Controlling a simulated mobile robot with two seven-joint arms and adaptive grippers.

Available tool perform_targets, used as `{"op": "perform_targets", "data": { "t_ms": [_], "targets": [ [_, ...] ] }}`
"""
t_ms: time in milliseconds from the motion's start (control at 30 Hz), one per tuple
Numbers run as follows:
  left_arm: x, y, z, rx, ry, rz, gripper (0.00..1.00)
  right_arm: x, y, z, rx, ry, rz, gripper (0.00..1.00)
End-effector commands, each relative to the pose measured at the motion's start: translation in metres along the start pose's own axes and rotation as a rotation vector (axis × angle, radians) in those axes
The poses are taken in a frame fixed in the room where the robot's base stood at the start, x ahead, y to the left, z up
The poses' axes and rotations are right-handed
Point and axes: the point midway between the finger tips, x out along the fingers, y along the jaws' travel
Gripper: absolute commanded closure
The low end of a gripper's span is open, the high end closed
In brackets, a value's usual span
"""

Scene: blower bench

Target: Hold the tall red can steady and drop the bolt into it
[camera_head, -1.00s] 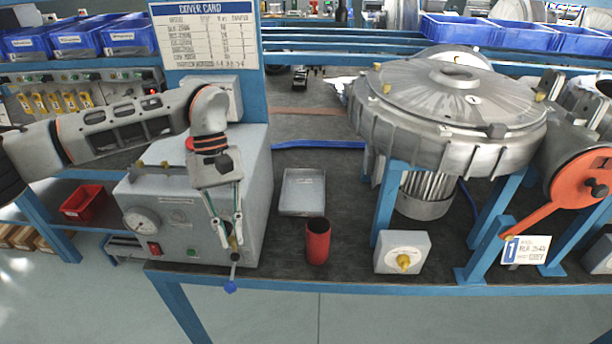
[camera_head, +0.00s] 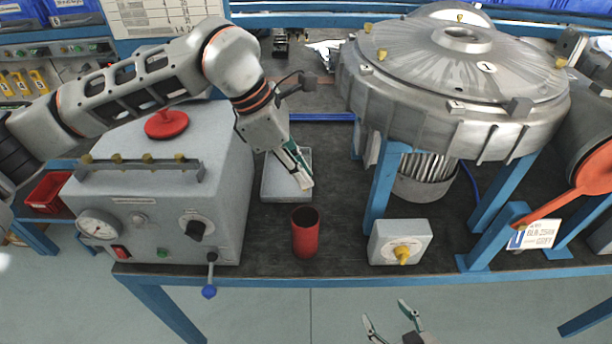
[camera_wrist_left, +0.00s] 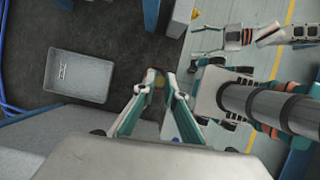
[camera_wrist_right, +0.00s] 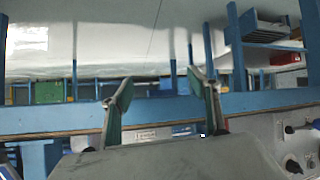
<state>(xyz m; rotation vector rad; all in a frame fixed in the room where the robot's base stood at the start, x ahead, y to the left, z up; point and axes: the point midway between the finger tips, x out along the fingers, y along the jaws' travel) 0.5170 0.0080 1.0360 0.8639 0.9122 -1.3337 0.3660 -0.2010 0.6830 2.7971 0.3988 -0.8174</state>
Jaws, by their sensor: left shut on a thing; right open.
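The tall red can (camera_head: 305,234) stands upright and open-topped near the bench's front edge. My left gripper (camera_head: 307,184) is above and behind it, apart from its rim, pointing down over the grey tray. In the left wrist view its fingertips (camera_wrist_left: 160,77) are closed on a small dark and yellowish thing, apparently the bolt (camera_wrist_left: 158,81), mostly hidden by the fingers.
The grey tray (camera_head: 271,186) lies behind the can. A grey machine (camera_head: 165,215) with a blue-tipped lever (camera_head: 209,290) stands left. A small grey box (camera_head: 385,238) with a yellow knob sits right, beside blue posts (camera_head: 383,190) under the large blower housing (camera_head: 465,125).

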Motion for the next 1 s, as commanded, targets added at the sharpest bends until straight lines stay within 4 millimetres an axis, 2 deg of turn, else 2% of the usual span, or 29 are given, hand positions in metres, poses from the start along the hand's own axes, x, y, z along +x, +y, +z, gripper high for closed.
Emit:
{"op": "perform_targets", "data": {
  "t_ms": [133,267,367,500,633,700,800,1000],
  "targets": [
    [0.000,0.000,0.002,-0.013,0.000,0.006,1.00,0.000,-0.001,0.003,-0.007,0.001,-0.003,0.39],
    [0.000,0.000,0.002,-0.012,0.000,0.006,1.00,0.001,-0.017,-0.016,-0.017,0.072,-0.028,0.39],
    [0.000,0.000,0.002,-0.012,0.001,0.005,1.00,-0.002,-0.040,-0.043,-0.032,0.176,-0.065,0.39],
    [0.000,0.000,0.002,-0.012,0.001,0.005,1.00,-0.014,-0.081,-0.085,-0.044,0.349,-0.136,0.39],
    [0.000,0.000,0.002,-0.012,0.001,0.005,1.00,-0.022,-0.110,-0.127,-0.015,0.493,-0.176,0.39],
    [0.000,0.000,0.002,-0.012,0.001,0.005,1.00,-0.019,-0.114,-0.148,0.022,0.543,-0.167,0.39],
    [0.000,0.000,0.002,-0.012,0.001,0.005,1.00,-0.014,-0.114,-0.166,0.060,0.578,-0.150,0.39],
    [0.000,0.000,0.002,-0.012,0.001,0.005,1.00,-0.004,-0.115,-0.181,0.081,0.595,-0.138,0.39]
  ]
}}
